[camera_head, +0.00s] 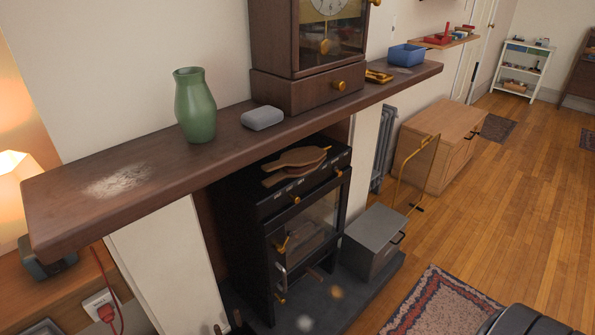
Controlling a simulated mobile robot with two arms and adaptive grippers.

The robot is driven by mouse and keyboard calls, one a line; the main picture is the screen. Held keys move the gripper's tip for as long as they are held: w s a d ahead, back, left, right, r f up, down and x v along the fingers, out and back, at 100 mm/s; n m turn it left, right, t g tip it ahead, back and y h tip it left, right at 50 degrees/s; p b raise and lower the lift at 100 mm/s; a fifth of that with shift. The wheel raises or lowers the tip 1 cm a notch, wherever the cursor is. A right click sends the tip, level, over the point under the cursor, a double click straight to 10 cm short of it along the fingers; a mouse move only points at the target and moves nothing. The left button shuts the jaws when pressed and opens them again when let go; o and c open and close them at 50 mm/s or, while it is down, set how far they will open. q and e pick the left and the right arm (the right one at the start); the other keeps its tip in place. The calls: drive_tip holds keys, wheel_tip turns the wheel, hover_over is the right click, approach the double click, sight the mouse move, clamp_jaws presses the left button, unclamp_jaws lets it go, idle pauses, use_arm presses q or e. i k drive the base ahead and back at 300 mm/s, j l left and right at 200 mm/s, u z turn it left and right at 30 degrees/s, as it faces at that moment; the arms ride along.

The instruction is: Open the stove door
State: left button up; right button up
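The black stove (250,235) stands under the mantel in the fireplace opening. Its door (341,212) has a dark frame around a glass pane and looks shut. A pale upright handle (281,276) sits at the door's left side, with a brass-coloured piece above it. Small brass knobs show along the stove's upper front. Bellows (296,160) lie on the stove top.
The mantel shelf (130,180) juts out above the stove, bearing a green vase (195,105), a grey block (262,118), a clock (320,40) and a blue bin (406,55). A grey box (372,243) stands right of the stove. Wooden floor (480,215) is open at right.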

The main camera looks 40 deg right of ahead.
sight(273, 231)
drive_tip(key=z, duration=1.25)
